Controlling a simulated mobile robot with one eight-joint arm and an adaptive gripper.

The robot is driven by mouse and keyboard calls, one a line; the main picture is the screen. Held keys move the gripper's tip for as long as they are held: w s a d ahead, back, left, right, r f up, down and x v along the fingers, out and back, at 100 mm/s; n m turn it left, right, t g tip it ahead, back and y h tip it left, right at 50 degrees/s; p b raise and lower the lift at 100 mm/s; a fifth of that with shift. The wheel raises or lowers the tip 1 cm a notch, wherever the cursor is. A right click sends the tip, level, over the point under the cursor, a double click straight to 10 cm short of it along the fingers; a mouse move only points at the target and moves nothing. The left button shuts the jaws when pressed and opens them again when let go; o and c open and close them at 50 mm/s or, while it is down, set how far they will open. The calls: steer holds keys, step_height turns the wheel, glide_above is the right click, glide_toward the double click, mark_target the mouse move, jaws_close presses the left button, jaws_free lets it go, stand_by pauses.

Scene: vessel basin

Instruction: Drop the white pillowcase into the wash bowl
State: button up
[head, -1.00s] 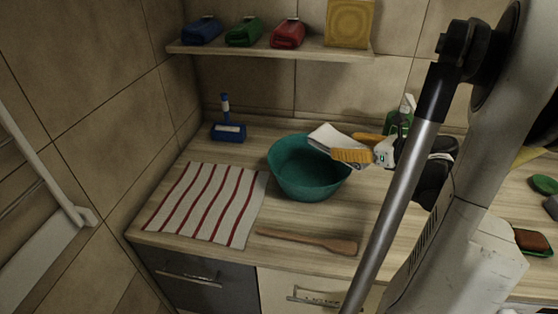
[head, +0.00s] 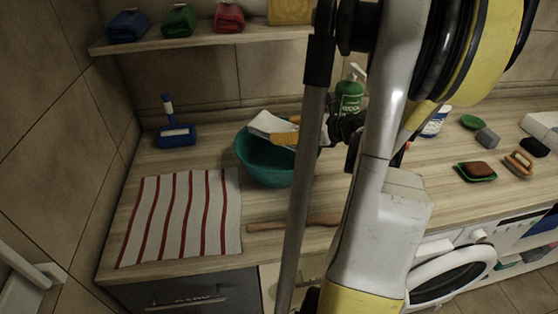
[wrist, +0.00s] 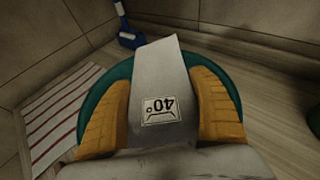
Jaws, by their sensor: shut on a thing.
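The white pillowcase (head: 266,124) is a folded flat piece, and a 40° label shows on it in the wrist view (wrist: 160,85). My gripper (head: 284,136) is shut on it, with an orange finger on each side in the wrist view (wrist: 160,112). The teal wash bowl (head: 257,168) stands on the counter. The pillowcase is over the bowl's back rim area in the head view. In the wrist view the bowl's rim (wrist: 93,102) shows behind and around the fingers. My arm hides the bowl's right side, and the bowl's inside is mostly covered in the wrist view.
A red-striped cloth (head: 182,215) lies left of the bowl and a wooden spoon (head: 290,224) lies in front. A blue brush (head: 176,136) stands behind left, a green bottle (head: 348,98) behind right. A shelf (head: 190,42) with folded cloths hangs above.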

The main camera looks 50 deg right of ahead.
steer(key=shift+f+b, duration=0.4)
steer(key=shift+f, duration=0.55)
steer(key=o, duration=1.5)
steer(key=shift+c, duration=0.2)
steer(key=a+v, duration=0.1)
steer(key=v, duration=1.1)
steer(key=shift+d, duration=0.4)
